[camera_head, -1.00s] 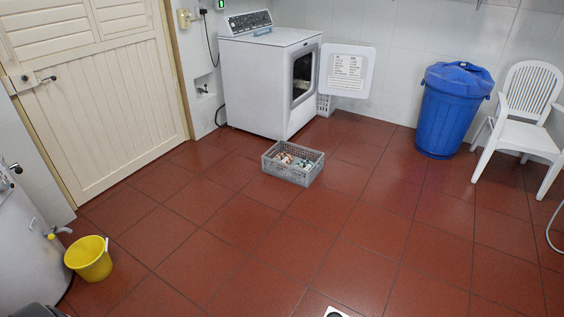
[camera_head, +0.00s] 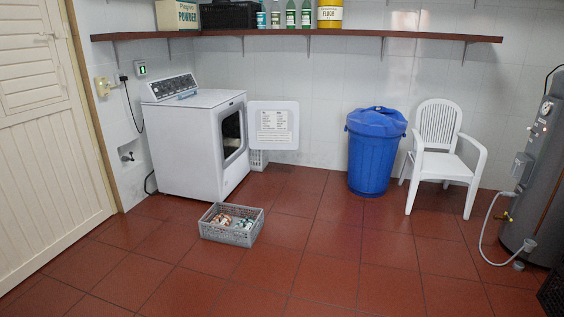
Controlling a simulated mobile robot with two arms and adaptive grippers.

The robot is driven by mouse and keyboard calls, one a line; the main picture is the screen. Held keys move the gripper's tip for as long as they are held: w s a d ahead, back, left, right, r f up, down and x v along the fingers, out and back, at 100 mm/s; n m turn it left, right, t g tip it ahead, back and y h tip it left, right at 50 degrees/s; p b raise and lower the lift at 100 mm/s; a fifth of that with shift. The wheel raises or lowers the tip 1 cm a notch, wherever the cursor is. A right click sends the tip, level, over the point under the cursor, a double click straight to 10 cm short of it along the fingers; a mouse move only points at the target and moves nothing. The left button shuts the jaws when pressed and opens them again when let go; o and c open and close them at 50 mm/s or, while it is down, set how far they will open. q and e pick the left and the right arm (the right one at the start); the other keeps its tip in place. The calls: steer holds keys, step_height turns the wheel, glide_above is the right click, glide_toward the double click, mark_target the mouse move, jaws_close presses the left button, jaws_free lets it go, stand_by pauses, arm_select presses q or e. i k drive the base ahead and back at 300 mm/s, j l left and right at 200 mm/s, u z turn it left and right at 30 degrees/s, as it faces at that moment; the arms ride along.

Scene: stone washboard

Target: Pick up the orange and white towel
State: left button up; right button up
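Several cloth-like items lie in a grey crate (camera_head: 250,238) on the red tiled floor, in front of the white machine. Among them an orange and white bundle (camera_head: 221,219), which looks like the towel, lies in the left part of the crate. A pale, blue-green and white bundle (camera_head: 244,223) lies to its right. The items are too small to make out clearly. Neither of my grippers is in view.
A white washing machine (camera_head: 183,148) with its door (camera_head: 274,139) swung open stands behind the crate. A blue bin (camera_head: 372,160) and a white chair (camera_head: 440,150) stand along the back wall. A grey tank (camera_head: 545,165) with a hose is at right. The foreground floor is clear.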

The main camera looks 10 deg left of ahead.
mark_target(223, 220)
steer(key=i+j+u, duration=0.35)
steer(key=i, duration=0.6)
steer(key=i+u, duration=0.35)
steer(key=i, duration=0.65)
